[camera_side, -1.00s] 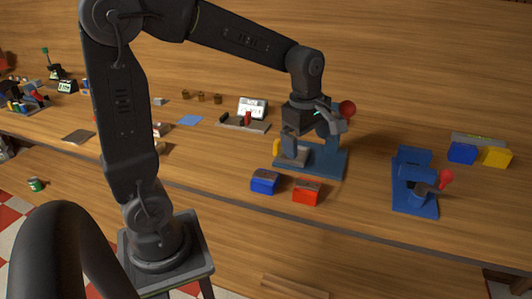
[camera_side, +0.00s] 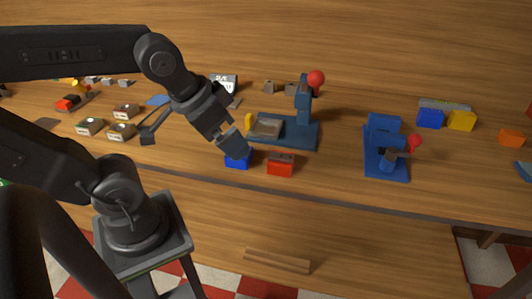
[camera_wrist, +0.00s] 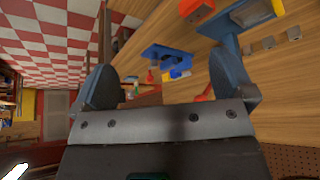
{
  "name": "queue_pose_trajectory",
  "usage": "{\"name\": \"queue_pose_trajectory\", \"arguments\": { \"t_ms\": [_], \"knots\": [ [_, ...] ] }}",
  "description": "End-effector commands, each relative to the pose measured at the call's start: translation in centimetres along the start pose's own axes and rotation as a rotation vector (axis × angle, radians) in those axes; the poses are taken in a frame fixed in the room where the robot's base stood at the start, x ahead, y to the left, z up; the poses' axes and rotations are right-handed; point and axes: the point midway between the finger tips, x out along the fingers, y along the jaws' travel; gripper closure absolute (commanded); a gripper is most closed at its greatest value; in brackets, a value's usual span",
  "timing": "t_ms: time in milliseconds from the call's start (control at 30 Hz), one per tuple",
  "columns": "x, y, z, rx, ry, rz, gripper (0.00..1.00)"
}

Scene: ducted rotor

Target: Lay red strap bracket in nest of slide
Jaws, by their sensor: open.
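My gripper (camera_side: 234,143) is open and hangs above the blue bin in the side view. In the wrist view its two fingers (camera_wrist: 165,65) stand apart with nothing between them. The slide is a grey block (camera_side: 267,128) on the blue base plate (camera_side: 298,136) of the near fixture. Its nest is too small to make out. An upright blue post (camera_side: 303,103) with a red ball (camera_side: 316,78) rises beside it. I cannot pick out the red strap bracket for certain; the rack by the sign is mostly behind my arm.
A blue bin (camera_side: 238,160) and a red bin (camera_side: 281,164) stand at the front. A second blue fixture (camera_side: 388,150) stands right, with blue (camera_side: 430,119) and yellow (camera_side: 461,121) blocks behind it. Several small boxes lie left. Bare wood separates the two fixtures.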

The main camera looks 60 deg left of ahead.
Motion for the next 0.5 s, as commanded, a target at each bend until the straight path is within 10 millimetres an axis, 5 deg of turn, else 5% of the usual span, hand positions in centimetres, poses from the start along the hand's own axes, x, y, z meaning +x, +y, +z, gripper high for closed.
{"name": "queue_pose_trajectory", "arguments": {
  "t_ms": [267,500],
  "knots": [
    [0.1,-0.1,-0.6,0.017,-0.015,-0.003,0.0],
    [2.5,-1.6,-5.2,0.228,-0.158,-0.002,0.0]
  ]
}}
